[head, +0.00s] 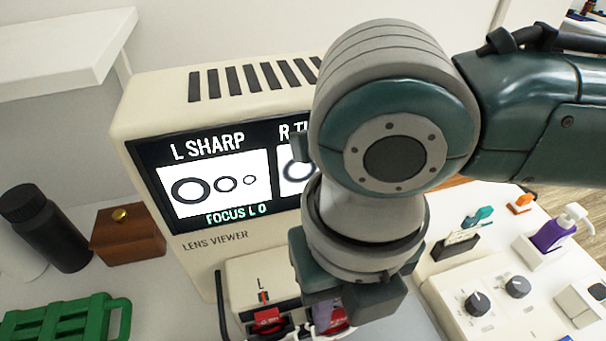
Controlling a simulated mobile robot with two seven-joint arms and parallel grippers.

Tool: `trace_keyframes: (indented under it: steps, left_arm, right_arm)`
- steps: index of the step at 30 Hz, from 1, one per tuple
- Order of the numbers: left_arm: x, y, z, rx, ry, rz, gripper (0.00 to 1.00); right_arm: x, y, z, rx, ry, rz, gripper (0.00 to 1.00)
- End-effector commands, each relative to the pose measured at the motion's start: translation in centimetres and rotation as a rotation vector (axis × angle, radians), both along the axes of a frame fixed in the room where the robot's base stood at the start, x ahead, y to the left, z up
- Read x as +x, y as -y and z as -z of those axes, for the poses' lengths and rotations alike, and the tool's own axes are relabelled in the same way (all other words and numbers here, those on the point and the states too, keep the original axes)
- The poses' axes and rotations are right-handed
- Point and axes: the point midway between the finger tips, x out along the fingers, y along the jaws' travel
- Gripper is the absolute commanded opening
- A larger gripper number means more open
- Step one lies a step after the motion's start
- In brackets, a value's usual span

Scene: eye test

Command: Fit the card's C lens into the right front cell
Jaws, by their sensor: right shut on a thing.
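The cream lens viewer (230,262) stands in the middle. Its screen (222,215) reads L SHARP and FOCUS L 0 above and below sharp rings; the R side is mostly covered by my right arm. A holder (250,283) marked L juts out at its front, with a red-tabbed lens (268,321) in the left place. No card is readable. My left gripper is out of view.
At left are a black bottle (45,228), a wooden box (127,235) with a brass knob and a green rack (68,320).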

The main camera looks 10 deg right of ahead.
Motion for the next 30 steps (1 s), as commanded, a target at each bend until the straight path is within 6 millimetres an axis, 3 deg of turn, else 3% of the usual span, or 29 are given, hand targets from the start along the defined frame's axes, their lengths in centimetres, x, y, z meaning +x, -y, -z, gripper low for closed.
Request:
trace_keyframes:
  steps: [8,9,18,26,30]
  left_arm:
    - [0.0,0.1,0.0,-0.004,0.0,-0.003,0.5]
    - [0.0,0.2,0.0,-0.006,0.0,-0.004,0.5]
    - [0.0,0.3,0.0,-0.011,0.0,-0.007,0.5]
    - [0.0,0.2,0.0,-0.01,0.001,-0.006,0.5]
    - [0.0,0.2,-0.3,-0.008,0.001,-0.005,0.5]
  right_arm:
    - [0.0,0.0,0.1,0.0,0.0,0.0,0.0]
    - [0.0,0.0,0.1,0.0,0.0,0.0,0.29]
    - [0.0,0.0,0.1,0.0,0.0,0.0,0.63]
    - [0.0,0.0,0.0,0.0,0.0,0.0,0.63]
    - [0.1,0.0,-1.4,0.001,0.002,-0.001,0.63]
